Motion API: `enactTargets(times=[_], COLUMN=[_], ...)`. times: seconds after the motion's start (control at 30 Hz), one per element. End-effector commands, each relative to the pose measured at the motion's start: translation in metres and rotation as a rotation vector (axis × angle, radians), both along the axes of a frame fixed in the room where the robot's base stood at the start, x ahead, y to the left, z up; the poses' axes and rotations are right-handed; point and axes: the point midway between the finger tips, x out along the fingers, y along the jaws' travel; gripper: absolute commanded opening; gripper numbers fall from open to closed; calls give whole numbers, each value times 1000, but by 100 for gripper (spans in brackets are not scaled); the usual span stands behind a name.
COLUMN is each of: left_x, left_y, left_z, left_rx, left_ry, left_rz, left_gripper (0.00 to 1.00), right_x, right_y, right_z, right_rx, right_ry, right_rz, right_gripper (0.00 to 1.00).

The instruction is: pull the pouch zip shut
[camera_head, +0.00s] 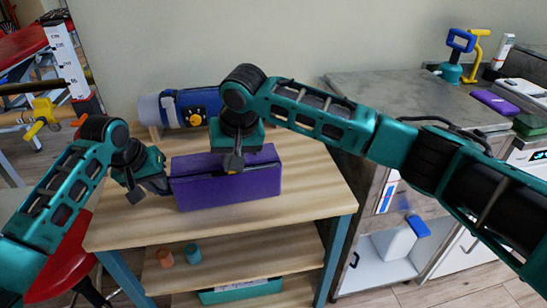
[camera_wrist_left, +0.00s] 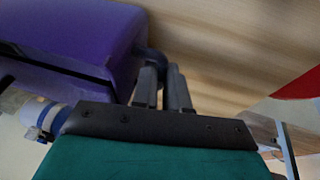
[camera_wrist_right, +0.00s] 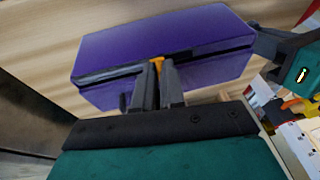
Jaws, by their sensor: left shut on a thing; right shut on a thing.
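The purple pouch (camera_head: 225,190) is a box-shaped bag lying on the wooden table top. Its dark zip line (camera_wrist_right: 215,49) runs along its length in the right wrist view. My right gripper (camera_head: 234,165) is over the middle of the pouch, shut on the small orange zip pull (camera_wrist_right: 157,62), which shows between its fingertips. My left gripper (camera_head: 160,187) is at the pouch's left end, shut on a dark end tab (camera_wrist_left: 156,60) beside the purple body (camera_wrist_left: 75,35). The fingers partly hide the tab. I cannot tell exactly how much of the zip is open.
The wooden table (camera_head: 315,185) has free room right of the pouch. A blue and grey roll (camera_head: 185,107) lies behind it. Orange and teal small cylinders (camera_head: 193,253) stand on the shelf below. A grey-topped cabinet (camera_head: 400,95) stands at right, and a red stool (camera_head: 70,262) at left.

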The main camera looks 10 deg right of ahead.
Motion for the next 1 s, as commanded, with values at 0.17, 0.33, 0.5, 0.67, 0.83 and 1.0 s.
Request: enactTargets(times=[0.17,0.33,0.5,0.67,0.83,1.0], left_x=[-1,-1,-1,-1,-1,-1], left_y=[-3,-3,-3,-3,-3,-2], left_z=[0,0,0,0,0,0], left_rx=[-3,-3,-3,-3,-3,-2], left_ry=[1,1,1,1,1,1], left_rz=[-7,-7,-7,-7,-7,-6], left_gripper=[0,0,0,0,0,0], right_x=[0,0,1,1,0,1], right_y=[8,15,21,28,34,34], right_z=[0,0,0,0,0,0], right_rx=[3,4,3,3,3,2], right_ry=[-2,-2,-2,-3,-2,-2], right_rz=[-2,-1,-3,-3,-3,-3], right_gripper=[0,0,0,0,0,20])
